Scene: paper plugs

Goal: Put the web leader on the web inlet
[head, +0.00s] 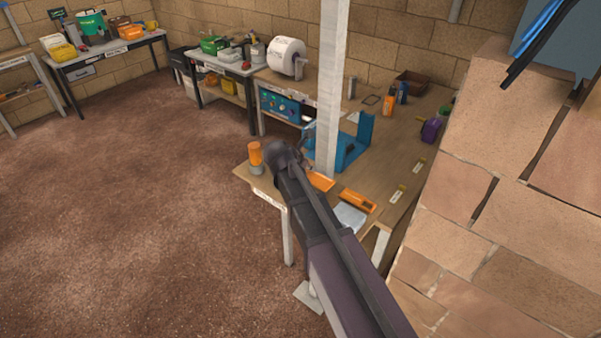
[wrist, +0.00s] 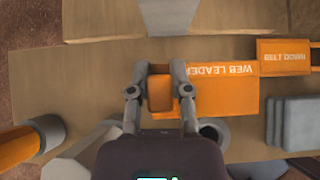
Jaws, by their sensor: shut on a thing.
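The web leader is a flat orange plate with white lettering, upside down in the wrist view (wrist: 225,92). An orange block (wrist: 160,93) stands at its left end, between the two grey fingers of my gripper (wrist: 160,84). My gripper is shut on this block; I cannot tell whether the plate is lifted or rests on the wooden bench. In the head view the web leader (head: 321,181) shows just right of my gripper (head: 298,160), which my arm partly hides. I cannot make out the web inlet; a blue frame (head: 352,150) stands behind the gripper.
An orange belt door (wrist: 283,57) lies right of the web leader, near a grey stack (wrist: 303,124). An orange cylinder (head: 254,153) stands at the bench's left corner. A white post (head: 331,80) rises beside the blue frame. Bare bench (head: 400,150) lies to the right.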

